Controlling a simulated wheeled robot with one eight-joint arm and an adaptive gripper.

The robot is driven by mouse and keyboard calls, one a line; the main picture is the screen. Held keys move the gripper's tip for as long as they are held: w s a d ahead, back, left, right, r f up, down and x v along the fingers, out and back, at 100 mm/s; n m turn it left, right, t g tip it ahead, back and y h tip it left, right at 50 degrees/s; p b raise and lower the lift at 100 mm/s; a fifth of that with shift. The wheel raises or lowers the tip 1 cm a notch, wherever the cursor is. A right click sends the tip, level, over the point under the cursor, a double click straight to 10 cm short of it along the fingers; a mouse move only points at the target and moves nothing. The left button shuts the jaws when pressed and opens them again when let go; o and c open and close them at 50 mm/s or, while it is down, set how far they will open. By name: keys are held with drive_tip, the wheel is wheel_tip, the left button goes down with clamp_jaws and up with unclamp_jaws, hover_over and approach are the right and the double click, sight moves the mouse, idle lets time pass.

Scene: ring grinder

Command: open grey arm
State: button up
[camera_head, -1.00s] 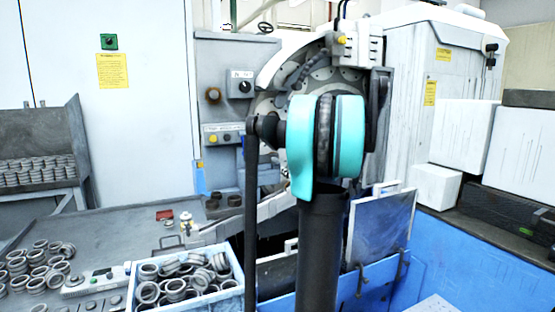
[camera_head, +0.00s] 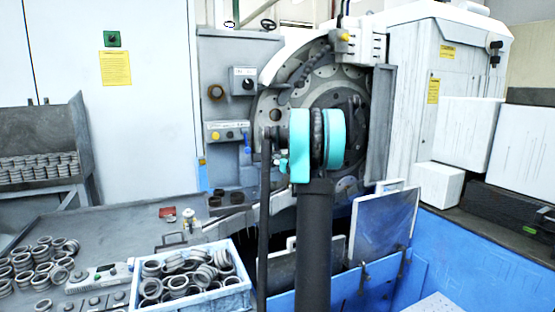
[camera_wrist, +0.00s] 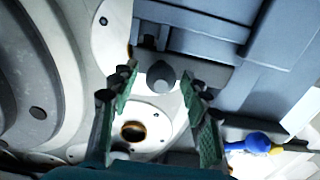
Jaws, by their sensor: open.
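My gripper (camera_wrist: 158,86) is open in the wrist view, with its two green-padded fingers apart. A rounded grey knob (camera_wrist: 161,74) shows between and just beyond the fingertips; I cannot tell whether they touch it. The knob stands before a light grey machine part with a round hole. In the head view a pale grey bar (camera_head: 237,213) runs along the foot of the grinder's round plate (camera_head: 345,95); I cannot tell for sure whether this is the grey arm. My own dark and teal arm covers the plate's middle and hides the gripper there.
A blue crate (camera_head: 238,290) of rings and several loose rings stand on the grey bench at the left. Upright panels (camera_head: 385,225) and a blue wall (camera_head: 480,262) are at the right. A blue and yellow part (camera_wrist: 257,143) lies right of my fingers.

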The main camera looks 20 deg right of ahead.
drive_tip(key=shift+w, duration=0.45)
clamp_jaws()
